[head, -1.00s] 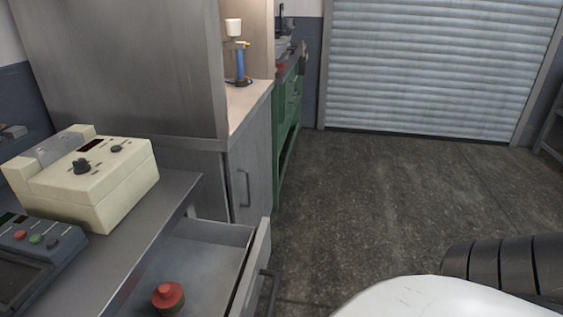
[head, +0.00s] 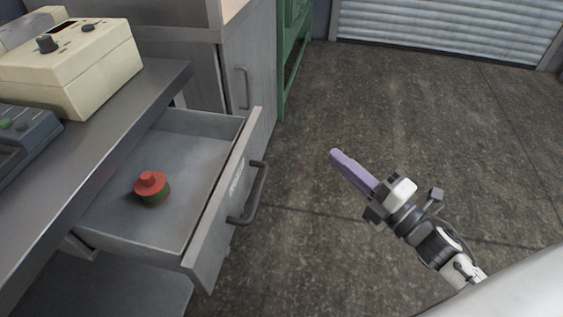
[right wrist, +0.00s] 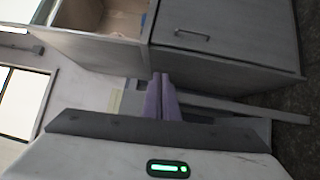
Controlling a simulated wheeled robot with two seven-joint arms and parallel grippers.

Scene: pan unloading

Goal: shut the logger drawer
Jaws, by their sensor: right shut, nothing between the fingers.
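The logger drawer (head: 215,222) stands open under the grey bench at the left in the head view. Its dark bar handle (head: 250,195) is on the front panel, which faces right. A small red and green round object (head: 152,188) sits inside the drawer. My right gripper (head: 334,154) is to the right of the drawer front, apart from the handle, with its purple fingers together and nothing between them. The fingers also show in the right wrist view (right wrist: 162,78), pointing toward grey cabinet surfaces. My left gripper is not in view.
A cream instrument box (head: 72,70) and a dark device with buttons (head: 22,135) stand on the bench top (head: 120,110). A grey cabinet (head: 245,85) and a green frame (head: 292,50) are behind the drawer. The floor (head: 420,110) to the right is clear.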

